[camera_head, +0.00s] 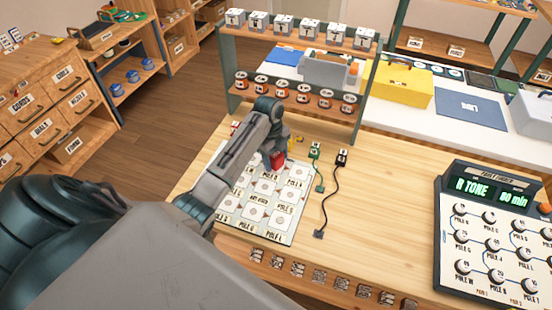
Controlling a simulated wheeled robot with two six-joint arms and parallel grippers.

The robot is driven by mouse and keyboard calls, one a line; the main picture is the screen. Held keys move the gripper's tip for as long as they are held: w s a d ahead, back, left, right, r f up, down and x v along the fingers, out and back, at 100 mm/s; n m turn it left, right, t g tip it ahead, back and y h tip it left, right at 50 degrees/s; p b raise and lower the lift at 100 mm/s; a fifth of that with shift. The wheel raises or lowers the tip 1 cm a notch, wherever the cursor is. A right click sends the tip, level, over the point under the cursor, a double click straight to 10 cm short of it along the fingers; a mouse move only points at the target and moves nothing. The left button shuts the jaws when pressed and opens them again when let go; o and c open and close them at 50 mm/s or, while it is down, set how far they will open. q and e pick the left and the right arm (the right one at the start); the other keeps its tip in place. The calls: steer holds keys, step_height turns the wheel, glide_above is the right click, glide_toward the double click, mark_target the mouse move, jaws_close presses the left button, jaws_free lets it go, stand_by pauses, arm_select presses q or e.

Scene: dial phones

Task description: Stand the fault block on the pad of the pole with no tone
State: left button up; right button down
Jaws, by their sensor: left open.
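A white mat with pole pads (285,228) lies on the wooden bench, with labels such as POLE A and POLE L beside its squares. A red block (278,160) shows at the mat's far edge, right at the tip of my left gripper (271,156). I take it to be the fault block; the arm partly hides it, and I cannot tell if it stands on a pad. My left gripper is open, and its arm covers the left part of the mat. My right gripper is not in view.
A dial panel (495,245) with a lit display reading "R TONE" and "80 min" stands at the right. Two small plugs, one green (315,151) and one dark red (342,158), trail cords right of the mat. A shelf rack (300,80) stands behind. Bench between cords and panel is clear.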

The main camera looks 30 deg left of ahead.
mark_target(275, 154)
arm_select(q)
steer(key=r, duration=0.4)
steer(key=a+r+b, duration=0.1)
steer(key=r, duration=0.2)
steer(key=shift+w+a, duration=0.1)
steer(key=shift+w, duration=0.05)
step_height(275, 154, up, 3)
steer(key=p, duration=0.3)
steer(key=shift+a, duration=0.1)
steer(key=shift+a+r+p, duration=0.2)
steer(key=shift+r+p, duration=0.5)
steer(key=shift+r, duration=0.1)
steer(key=shift+f, duration=0.1)
